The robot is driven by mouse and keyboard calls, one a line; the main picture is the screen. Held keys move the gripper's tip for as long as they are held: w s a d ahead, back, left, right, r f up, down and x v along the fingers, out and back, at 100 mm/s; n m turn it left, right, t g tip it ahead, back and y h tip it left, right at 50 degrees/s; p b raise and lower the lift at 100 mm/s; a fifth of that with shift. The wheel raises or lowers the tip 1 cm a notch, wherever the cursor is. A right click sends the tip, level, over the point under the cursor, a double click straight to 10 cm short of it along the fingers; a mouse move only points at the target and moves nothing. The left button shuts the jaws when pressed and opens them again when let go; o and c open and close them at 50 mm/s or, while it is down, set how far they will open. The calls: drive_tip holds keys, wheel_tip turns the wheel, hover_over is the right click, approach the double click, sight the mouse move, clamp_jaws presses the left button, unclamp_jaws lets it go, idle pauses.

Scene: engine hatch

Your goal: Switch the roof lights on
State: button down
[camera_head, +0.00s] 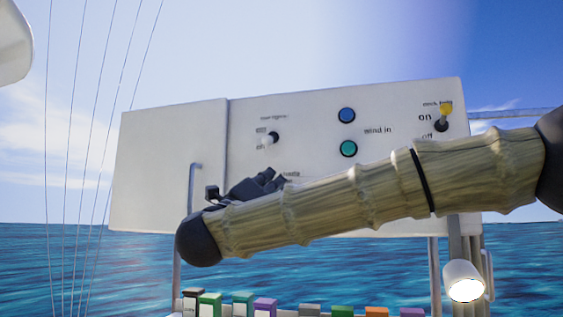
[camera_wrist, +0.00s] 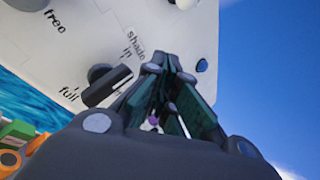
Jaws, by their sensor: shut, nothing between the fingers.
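The white panel (camera_head: 160,170) carries two lever switches with small captions. The left switch (camera_head: 270,139) has a white tip pointing left and slightly down, beside two blurred position labels. The right switch (camera_head: 445,116) has a yellow tip pointing up beside "on", with "off" below. Both captions are too blurred to read surely. My gripper (camera_head: 277,179) is shut and empty, below the left switch near the panel's lower middle, partly hidden by my arm. In the wrist view my gripper (camera_wrist: 167,62) points at the panel beside the "shade" label and a black knob (camera_wrist: 107,85).
A blue button (camera_head: 346,115) and a green button (camera_head: 348,149) sit mid-panel by "wind in". A handle (camera_head: 194,185) stands left. Several coloured boxes (camera_head: 342,311) line the bottom, and a lit lamp (camera_head: 464,282) hangs lower right. My arm crosses the panel's lower right.

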sight(269, 140)
drive_tip(key=shift+s+d+r+m, duration=0.2)
drive_tip(key=shift+s+r+m, duration=0.1)
drive_tip(key=shift+r, duration=0.3)
drive_tip(key=p+x, duration=0.5)
drive_tip(key=x, duration=0.4)
drive_tip(key=shift+w+d+r+p, duration=0.15)
drive_tip(key=shift+w+r+p, duration=0.05)
drive_tip(key=shift+r+p, duration=0.1)
drive_tip(key=shift+w+r+p, duration=0.25)
drive_tip(key=shift+w+p, duration=0.05)
drive_tip(key=shift+p, duration=0.05)
drive_tip(key=a, duration=0.1)
drive_tip(key=a+p, duration=0.1)
drive_tip(key=a+r+p, duration=0.1)
drive_tip(key=shift+s+a, duration=0.1)
drive_tip(key=shift+s, duration=0.25)
